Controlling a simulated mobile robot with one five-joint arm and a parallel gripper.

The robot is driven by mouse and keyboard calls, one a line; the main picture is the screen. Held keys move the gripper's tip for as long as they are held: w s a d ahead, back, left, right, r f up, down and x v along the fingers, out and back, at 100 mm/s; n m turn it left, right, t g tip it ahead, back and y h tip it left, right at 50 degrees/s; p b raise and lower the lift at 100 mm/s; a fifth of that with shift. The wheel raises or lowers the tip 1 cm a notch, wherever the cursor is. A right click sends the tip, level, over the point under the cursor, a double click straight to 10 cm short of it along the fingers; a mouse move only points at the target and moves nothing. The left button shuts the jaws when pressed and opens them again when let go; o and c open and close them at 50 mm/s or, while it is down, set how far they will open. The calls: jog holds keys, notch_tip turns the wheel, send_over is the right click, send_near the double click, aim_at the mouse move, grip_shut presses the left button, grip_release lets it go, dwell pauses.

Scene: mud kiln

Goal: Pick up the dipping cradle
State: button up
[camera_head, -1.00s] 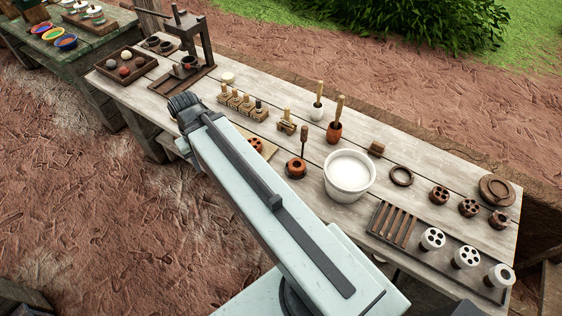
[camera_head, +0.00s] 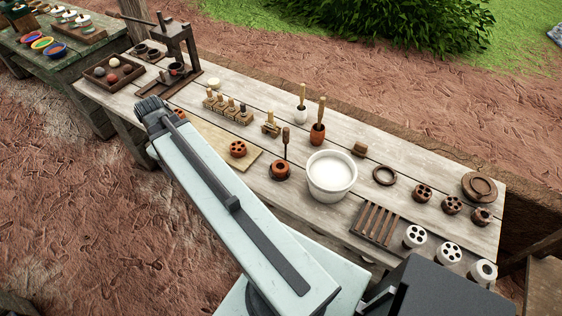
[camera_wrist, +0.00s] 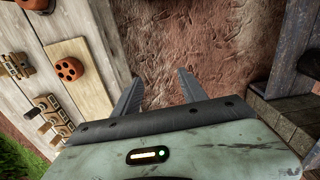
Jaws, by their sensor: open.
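A dark-handled piece, which I take to be the dipping cradle, stands on the bench left of the white bucket in the head view: an upright stick (camera_head: 285,144) rises beside a round terracotta piece (camera_head: 281,170). I cannot tell whether that piece rests in it. I do not make it out in the wrist view. My gripper (camera_wrist: 158,76) is open and empty, its two fingers pointing over bare red ground beside the bench. In the head view its fingers are hidden by my arm, which reaches past the bench's front edge, left of the handled piece.
A white bucket (camera_head: 331,176) of pale liquid stands right of the handled piece. A pale board (camera_head: 222,146) carries a holed terracotta piece (camera_head: 238,149). Stamps (camera_head: 228,107), brushes (camera_head: 318,127), a slatted rack (camera_head: 375,222) and a press (camera_head: 176,50) crowd the bench.

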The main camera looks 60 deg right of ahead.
aim_at(287, 130)
jog(key=shift+n, duration=0.6)
jog(key=s+d, duration=0.7)
jog(key=d, duration=0.4)
jog(key=s+d, duration=0.7)
jog(key=d, duration=0.4)
jog(key=s+d, duration=0.7)
jog(key=d, duration=0.4)
jog(key=shift+s+d+f, duration=0.15)
jog(key=shift+s+d, duration=0.1)
jog(key=shift+s, duration=0.1)
jog(key=f+b, duration=0.8)
jog(key=shift+w+d+f, duration=0.1)
jog(key=shift+w+d, duration=0.05)
jog(key=shift+w, duration=0.2)
jog(key=shift+r, duration=0.2)
grip_shut()
